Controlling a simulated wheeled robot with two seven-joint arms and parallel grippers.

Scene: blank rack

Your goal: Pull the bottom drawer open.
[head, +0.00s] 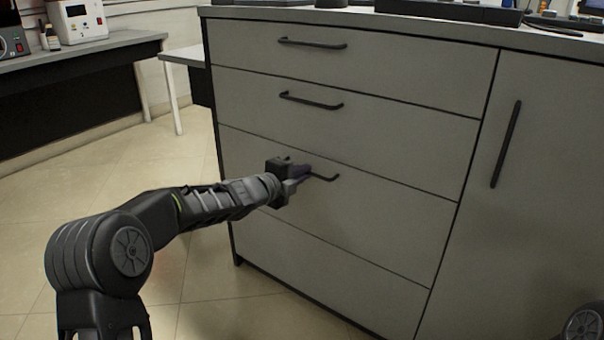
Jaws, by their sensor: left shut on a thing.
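A grey cabinet front has stacked panels with dark bar handles. My left gripper (296,177) is shut on the dark handle (325,178) of the lowest panel that shows a handle, the third drawer (390,205) from the top. It grips the handle's left part, and the right end sticks out past the fingers. This drawer looks flush with the cabinet front. Below it is one more grey panel (330,275) with no handle in sight. My right gripper is not in view.
Two shut drawers with handles, the top one (390,65) and the second (390,127), sit above. A door (535,190) with an upright handle is to the right. A side bench (75,50) stands at far left. Tiled floor (200,270) left of the cabinet is clear.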

